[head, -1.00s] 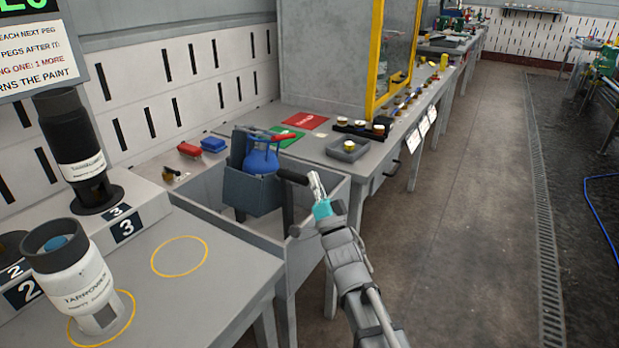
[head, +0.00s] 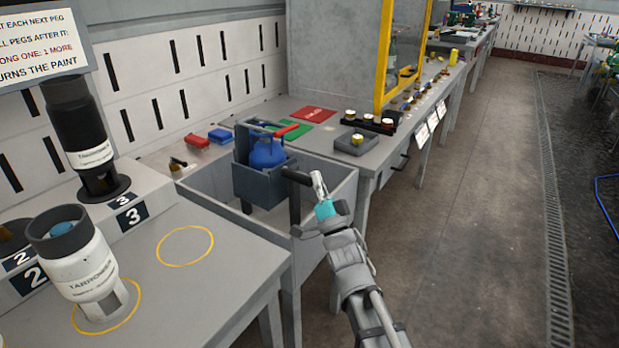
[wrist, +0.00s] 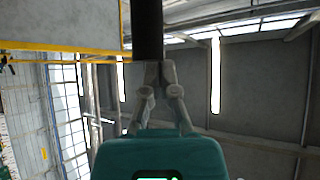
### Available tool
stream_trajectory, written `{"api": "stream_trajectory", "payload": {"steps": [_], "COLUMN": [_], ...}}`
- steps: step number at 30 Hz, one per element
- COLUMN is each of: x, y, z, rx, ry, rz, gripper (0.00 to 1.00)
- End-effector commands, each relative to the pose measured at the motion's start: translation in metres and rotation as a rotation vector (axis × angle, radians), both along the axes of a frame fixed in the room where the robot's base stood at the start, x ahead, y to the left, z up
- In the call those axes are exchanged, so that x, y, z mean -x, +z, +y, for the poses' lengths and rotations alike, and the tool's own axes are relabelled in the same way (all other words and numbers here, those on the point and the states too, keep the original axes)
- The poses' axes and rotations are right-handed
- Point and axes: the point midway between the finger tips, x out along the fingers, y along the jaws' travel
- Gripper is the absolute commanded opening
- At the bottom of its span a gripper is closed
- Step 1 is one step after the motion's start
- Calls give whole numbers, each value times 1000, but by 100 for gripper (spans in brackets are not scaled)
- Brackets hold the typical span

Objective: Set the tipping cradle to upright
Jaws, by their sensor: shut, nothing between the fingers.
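The tipping cradle (head: 258,185) is a dark blue-grey box in a grey trough, holding a blue cylinder (head: 268,153). The cradle and cylinder look upright or nearly so; a small remaining tilt cannot be told. A black handle (head: 297,176) stands on a dark post at the cradle's right. My gripper (head: 316,178) is at the handle's right end, fingers together and not around it. In the wrist view my gripper (wrist: 158,68) has its shut fingertips against or just beside the black handle bar (wrist: 148,30); exact contact cannot be told.
The grey trough (head: 325,220) surrounds the cradle. A bench (head: 400,150) with a red mat (head: 313,114) and small parts stands behind it. Two large canisters stand at left, a white one (head: 80,265) and a black one (head: 85,140). The floor at right is clear.

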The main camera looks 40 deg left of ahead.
Motion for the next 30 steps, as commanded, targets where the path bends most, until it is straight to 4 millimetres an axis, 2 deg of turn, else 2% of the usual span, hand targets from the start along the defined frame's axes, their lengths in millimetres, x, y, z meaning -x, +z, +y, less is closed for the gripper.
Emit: {"api": "stream_trajectory", "payload": {"steps": [8,28,30], "x": [-1,-8,-6], "y": [4,41,31], "z": [0,-7,-12], "rx": [1,-1,-1], "ry": [0,-1,-1], "rz": [1,0,0], "gripper": [0,0,0]}}
